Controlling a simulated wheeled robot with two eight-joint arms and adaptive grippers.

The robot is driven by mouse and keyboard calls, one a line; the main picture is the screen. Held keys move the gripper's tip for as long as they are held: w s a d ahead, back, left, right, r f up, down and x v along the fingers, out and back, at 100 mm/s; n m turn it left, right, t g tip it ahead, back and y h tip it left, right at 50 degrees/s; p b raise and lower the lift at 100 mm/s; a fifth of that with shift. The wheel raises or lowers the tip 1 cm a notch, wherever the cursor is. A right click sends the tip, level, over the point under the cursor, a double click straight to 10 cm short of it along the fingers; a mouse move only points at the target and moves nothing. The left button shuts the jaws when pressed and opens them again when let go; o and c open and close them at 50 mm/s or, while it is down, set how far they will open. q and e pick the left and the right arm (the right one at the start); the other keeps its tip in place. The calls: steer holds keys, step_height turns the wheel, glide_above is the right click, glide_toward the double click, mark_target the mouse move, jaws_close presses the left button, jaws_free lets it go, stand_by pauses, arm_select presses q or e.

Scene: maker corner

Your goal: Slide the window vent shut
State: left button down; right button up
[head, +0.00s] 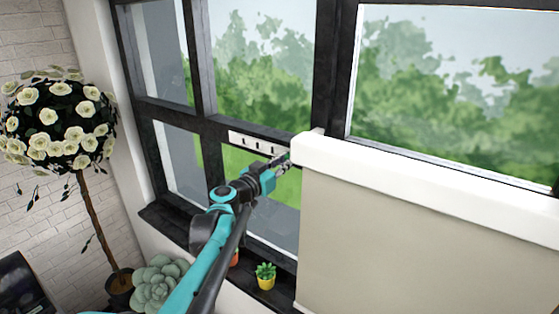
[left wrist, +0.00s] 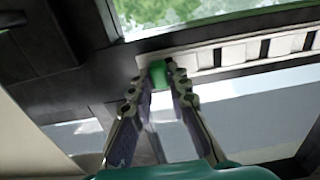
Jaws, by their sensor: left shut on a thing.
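The window vent (head: 255,144) is a white strip with dark slots on the black window bar. It also shows in the left wrist view (left wrist: 238,52), with dark gaps between white sections. A green tab (left wrist: 158,75) is at the vent's left end in the left wrist view. My left gripper (head: 284,160) reaches up to the vent's right end in the head view, close to the blind. In the left wrist view its fingers (left wrist: 162,76) are shut on the green tab, one on each side. The tab is mostly hidden in the head view. My right gripper is not in view.
A beige roller blind with a white top box (head: 420,180) stands just right of my left gripper. A small yellow pot with a succulent (head: 266,281) is on the sill below the arm. A white-flowered tree (head: 60,120) stands at the left.

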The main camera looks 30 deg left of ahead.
arm_select(q)
steer(key=shift+d, duration=0.75)
steer(key=c, duration=1.5)
jaws_free()
steer(key=shift+o, duration=0.3)
steer(key=shift+d, duration=0.2)
steer(key=shift+s+a, duration=0.1)
steer(key=shift+s, duration=0.05)
steer(key=s, duration=1.1)
steer(key=shift+s+a, duration=0.35)
steer(key=shift+s, duration=0.05)
